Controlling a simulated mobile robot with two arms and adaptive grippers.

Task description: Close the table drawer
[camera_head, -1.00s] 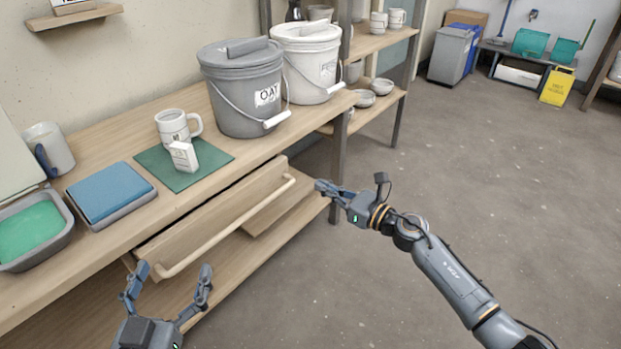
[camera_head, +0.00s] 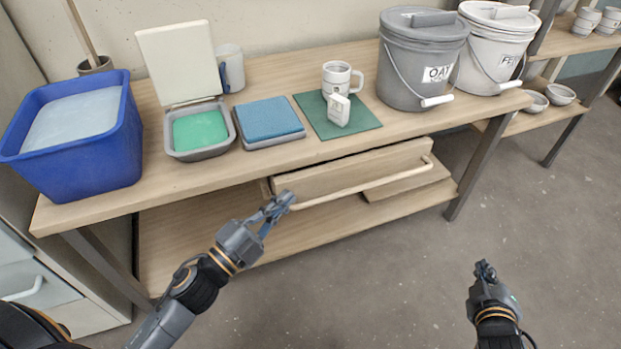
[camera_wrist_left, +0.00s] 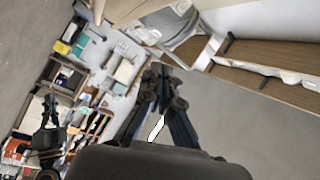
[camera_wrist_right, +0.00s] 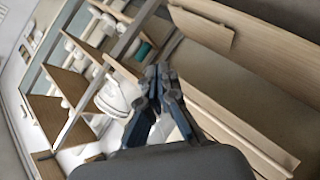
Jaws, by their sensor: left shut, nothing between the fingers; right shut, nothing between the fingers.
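The wooden table drawer (camera_head: 350,172) is under the table top in the head view. Its front stands out a little, with a dark gap above it. A long pale bar handle (camera_head: 365,186) runs across the front. My left gripper (camera_head: 282,203) is shut and empty, by the left end of the handle in the picture. It overlaps that end, and I cannot tell if it touches. My right gripper (camera_head: 484,268) is shut and empty, over the floor, to the right of the drawer and apart from it. Both shut grippers also show in their wrist views.
On the table (camera_head: 240,178) stand a blue tub (camera_head: 75,150), a green-filled tray (camera_head: 200,130), a blue sponge block (camera_head: 270,120), a mug (camera_head: 340,78) on a green mat (camera_head: 365,120), a grey bucket (camera_head: 420,65) and a white bucket (camera_head: 490,50). The floor in front is clear.

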